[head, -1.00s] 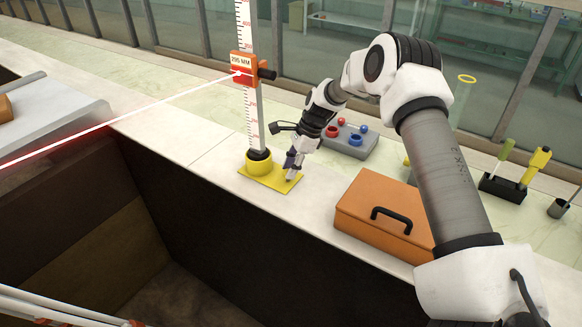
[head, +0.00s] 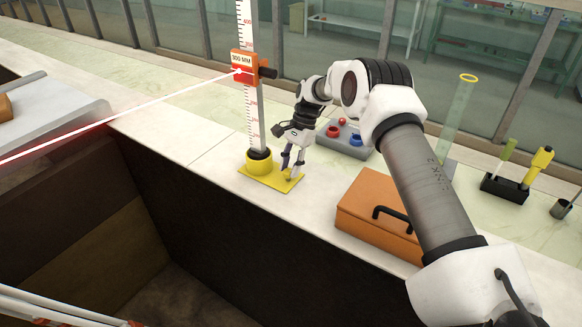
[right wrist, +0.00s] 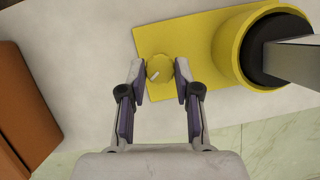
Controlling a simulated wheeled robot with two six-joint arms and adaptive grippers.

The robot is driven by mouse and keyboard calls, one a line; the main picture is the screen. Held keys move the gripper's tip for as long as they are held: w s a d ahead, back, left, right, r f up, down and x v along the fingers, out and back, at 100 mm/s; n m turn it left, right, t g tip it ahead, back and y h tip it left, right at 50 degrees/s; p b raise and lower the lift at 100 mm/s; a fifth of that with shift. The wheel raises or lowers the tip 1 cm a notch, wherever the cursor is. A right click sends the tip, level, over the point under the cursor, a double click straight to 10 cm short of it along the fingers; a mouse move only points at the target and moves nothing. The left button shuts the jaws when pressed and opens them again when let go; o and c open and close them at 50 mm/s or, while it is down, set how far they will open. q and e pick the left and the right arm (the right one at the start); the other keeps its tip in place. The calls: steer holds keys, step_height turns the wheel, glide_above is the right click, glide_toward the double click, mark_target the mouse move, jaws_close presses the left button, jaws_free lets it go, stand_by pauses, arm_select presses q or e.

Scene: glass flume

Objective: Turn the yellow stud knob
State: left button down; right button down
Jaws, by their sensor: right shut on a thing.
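The yellow stud knob (right wrist: 160,68) is a small ridged knob with a white mark, on a flat yellow base plate (right wrist: 148,36) in the right wrist view. In the head view the plate (head: 258,178) lies on the pale ledge, and the knob is too small to make out behind my fingers. My right gripper (right wrist: 161,80) is shut on the knob, one finger on each side; it also shows in the head view (head: 290,174). My left gripper is not in view.
A yellow collar (head: 259,163) beside the knob holds an upright scale post with an orange slider (head: 243,67) labelled 300 MM. An orange case (head: 370,225) and a grey box with red and blue knobs (head: 345,146) stand nearby. A deep channel drops off in front.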

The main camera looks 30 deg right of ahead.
mark_target(290, 169)
steer(key=n, duration=0.2)
steer(key=n+g, duration=0.1)
steer(key=n, duration=0.1)
steer(key=n+g+h+b, duration=0.1)
steer(key=n, duration=0.1)
steer(key=shift+w+a+f, duration=0.1)
steer(key=shift+f, duration=0.15)
steer(key=shift+r, duration=0.1)
stand_by(0.3)
steer(key=c, duration=0.8)
jaws_free()
steer(key=shift+w, duration=0.1)
step_height(290, 169, up, 10)
